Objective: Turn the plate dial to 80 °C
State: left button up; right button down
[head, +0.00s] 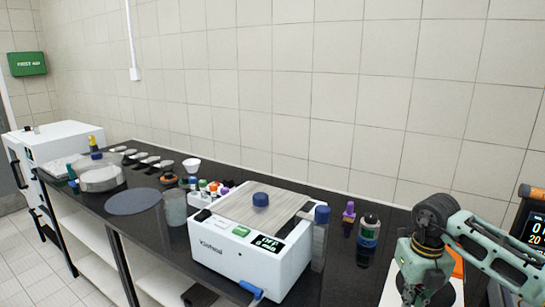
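No dial marked in °C can be made out in the head view. A white box-shaped device (222,254) stands on the bench with a green button (241,231) and a small display (268,244) that seems to read OFF and 0 min. A blue knob (261,199) sits on its top plate. My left gripper does not show.
The black bench (110,203) runs along the tiled wall. A purple-capped bottle (348,219) and a dark bottle (369,231) stand right of the device. A glass beaker (175,208), a round grey mat (133,201), several scoops and small bottles lie to the left.

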jog(key=shift+s+a+f, duration=0.2)
jog(key=shift+s+f, duration=0.1)
jog(key=shift+f, duration=0.25)
jog(key=shift+d, duration=0.3)
jog(key=shift+w+d, duration=0.1)
jog(key=shift+d, duration=0.85)
jog(key=shift+d+r, duration=0.1)
jog(key=shift+d, duration=0.1)
jog(key=shift+r, duration=0.1)
jog(key=shift+w+d, duration=0.1)
jog(key=shift+w, duration=0.05)
